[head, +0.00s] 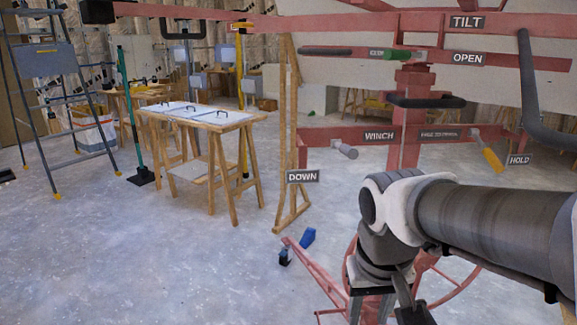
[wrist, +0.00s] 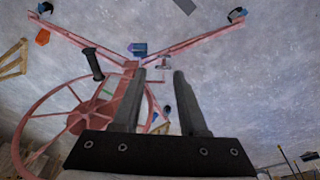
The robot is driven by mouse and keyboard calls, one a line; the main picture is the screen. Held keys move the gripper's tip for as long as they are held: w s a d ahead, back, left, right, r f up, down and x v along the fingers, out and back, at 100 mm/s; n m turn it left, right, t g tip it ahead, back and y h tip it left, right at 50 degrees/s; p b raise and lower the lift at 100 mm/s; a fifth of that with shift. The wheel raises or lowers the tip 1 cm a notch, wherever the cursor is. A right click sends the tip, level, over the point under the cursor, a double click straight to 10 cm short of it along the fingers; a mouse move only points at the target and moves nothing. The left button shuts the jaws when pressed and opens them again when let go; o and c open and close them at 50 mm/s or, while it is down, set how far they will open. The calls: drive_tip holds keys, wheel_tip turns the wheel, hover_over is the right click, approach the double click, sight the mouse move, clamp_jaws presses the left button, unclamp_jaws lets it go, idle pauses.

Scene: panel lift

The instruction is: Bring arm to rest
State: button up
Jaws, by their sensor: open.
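My arm reaches in from the right in the head view, bent downward in front of the red panel lift (head: 411,130). My gripper is mostly cut off at the bottom edge there. In the wrist view my gripper (wrist: 159,75) shows two dark fingers standing apart, with nothing between them. Beyond the fingers lie the lift's red base legs (wrist: 195,42) on the floor. The lift's red spoked wheel (wrist: 78,122) with a black crank handle (wrist: 93,64) is to the left of the fingers. I cannot tell how far apart the gripper and the lift are.
The lift carries signs, a green grip (head: 397,55) and a yellow handle (head: 493,160). The concrete floor at front left is clear.

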drive_tip(key=s+d+r+t+p, duration=0.1)
drive_tip(key=s+d+r+t, duration=0.1)
drive_tip(key=s+r+t, duration=0.3)
wheel_tip(320, 180, up, 25)
drive_tip(key=s+g+p, duration=0.1)
drive_tip(key=p, duration=2.4)
drive_tip(key=shift+a, duration=0.15)
